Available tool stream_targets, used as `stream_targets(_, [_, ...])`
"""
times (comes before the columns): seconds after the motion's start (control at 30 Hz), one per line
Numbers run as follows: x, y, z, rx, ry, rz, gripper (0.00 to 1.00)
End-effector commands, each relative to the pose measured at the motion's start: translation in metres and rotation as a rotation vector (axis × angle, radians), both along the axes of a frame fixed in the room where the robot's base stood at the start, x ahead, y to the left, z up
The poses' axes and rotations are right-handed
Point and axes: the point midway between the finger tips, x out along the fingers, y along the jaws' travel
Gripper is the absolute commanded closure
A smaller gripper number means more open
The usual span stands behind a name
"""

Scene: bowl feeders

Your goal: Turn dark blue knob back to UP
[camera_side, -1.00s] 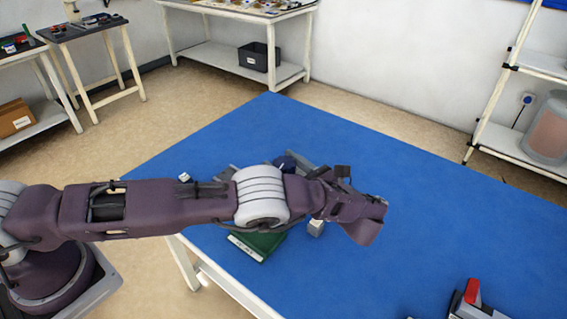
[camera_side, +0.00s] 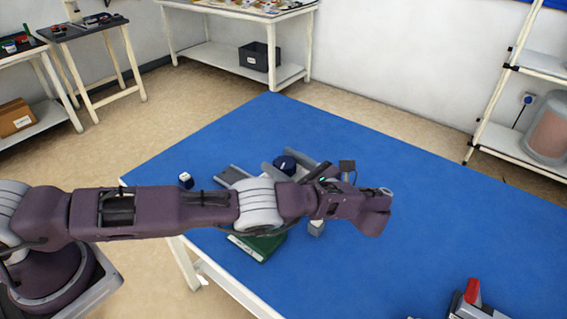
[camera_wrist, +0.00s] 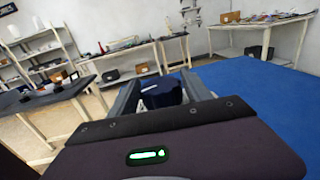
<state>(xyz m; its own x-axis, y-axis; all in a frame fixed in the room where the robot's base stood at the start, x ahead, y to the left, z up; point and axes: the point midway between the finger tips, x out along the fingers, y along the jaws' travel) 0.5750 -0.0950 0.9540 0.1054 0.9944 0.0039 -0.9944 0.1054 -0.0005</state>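The dark blue knob (camera_side: 284,163) stands at the far side of the hand in the side view, partly hidden by my arm. In the wrist view the knob (camera_wrist: 163,93) has a pale mark on top, lying nearly sideways. The two grey fingers of my gripper (camera_wrist: 160,88) lie on either side of it, and it fills most of the gap. In the side view my gripper (camera_side: 287,164) also straddles the knob. Whether both fingers press on it cannot be told.
On the blue table (camera_side: 450,210) are a flat grey part (camera_side: 232,174), a green box (camera_side: 258,246) partly under my arm, and a small white-and-blue piece (camera_side: 186,180). A red-topped device (camera_side: 472,292) stands at the near right. The table's right side is largely clear.

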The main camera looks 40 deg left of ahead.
Motion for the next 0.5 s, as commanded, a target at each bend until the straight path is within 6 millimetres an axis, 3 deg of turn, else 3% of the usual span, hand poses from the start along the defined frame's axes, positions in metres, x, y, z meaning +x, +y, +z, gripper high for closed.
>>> stream_targets(0.37, [0.000, -0.001, 0.001, -0.003, 0.000, -0.002, 0.29])
stream_targets(0.5, [0.000, -0.001, 0.024, -0.004, -0.002, -0.001, 0.29])
